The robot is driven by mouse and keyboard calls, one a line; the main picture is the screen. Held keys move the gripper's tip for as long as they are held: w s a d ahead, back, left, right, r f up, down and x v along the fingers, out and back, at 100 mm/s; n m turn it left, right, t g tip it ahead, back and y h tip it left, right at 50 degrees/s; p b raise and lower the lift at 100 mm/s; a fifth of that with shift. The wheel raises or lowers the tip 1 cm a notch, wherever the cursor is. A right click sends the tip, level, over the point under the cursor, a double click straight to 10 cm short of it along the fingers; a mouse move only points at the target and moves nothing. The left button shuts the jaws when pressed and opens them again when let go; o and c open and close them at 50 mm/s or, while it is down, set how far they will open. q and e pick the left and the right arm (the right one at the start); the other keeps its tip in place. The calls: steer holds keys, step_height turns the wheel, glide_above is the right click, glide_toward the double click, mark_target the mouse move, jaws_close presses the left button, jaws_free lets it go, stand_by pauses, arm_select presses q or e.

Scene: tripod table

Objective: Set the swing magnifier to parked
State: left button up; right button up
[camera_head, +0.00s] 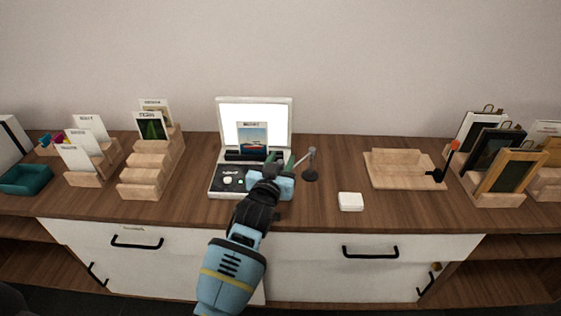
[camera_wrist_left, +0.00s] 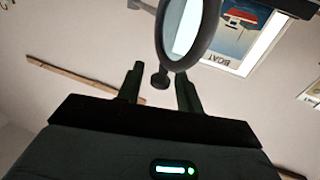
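The swing magnifier shows in the head view as a grey post (camera_head: 311,162) on a dark round base, right of the open white light box (camera_head: 223,180). Its lens is hidden there behind my left gripper (camera_head: 281,164). In the left wrist view, the dark lens ring (camera_wrist_left: 208,42) is close, with a small dark knob (camera_wrist_left: 160,79) below it. My left gripper's fingers (camera_wrist_left: 159,88) are apart, one on each side of the knob, with gaps visible; contact cannot be told. A boat card (camera_head: 252,137) stands in the light box and shows beyond the ring. My right gripper is not in view.
A small white box (camera_head: 350,201) and a wooden tray (camera_head: 403,160) lie to the right. A black stand with an orange top (camera_head: 453,146) is by the tray. Wooden card racks (camera_head: 152,165) stand left, framed pictures (camera_head: 513,171) right. The countertop front is mostly clear.

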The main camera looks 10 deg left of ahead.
arm_select(q)
steer(key=shift+s, duration=0.1)
steer(key=s, duration=0.7)
steer(key=shift+s+a, duration=0.15)
steer(key=shift+s, duration=0.2)
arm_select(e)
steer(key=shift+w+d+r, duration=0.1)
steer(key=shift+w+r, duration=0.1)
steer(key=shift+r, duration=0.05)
arm_select(q)
steer(key=shift+c, duration=0.3)
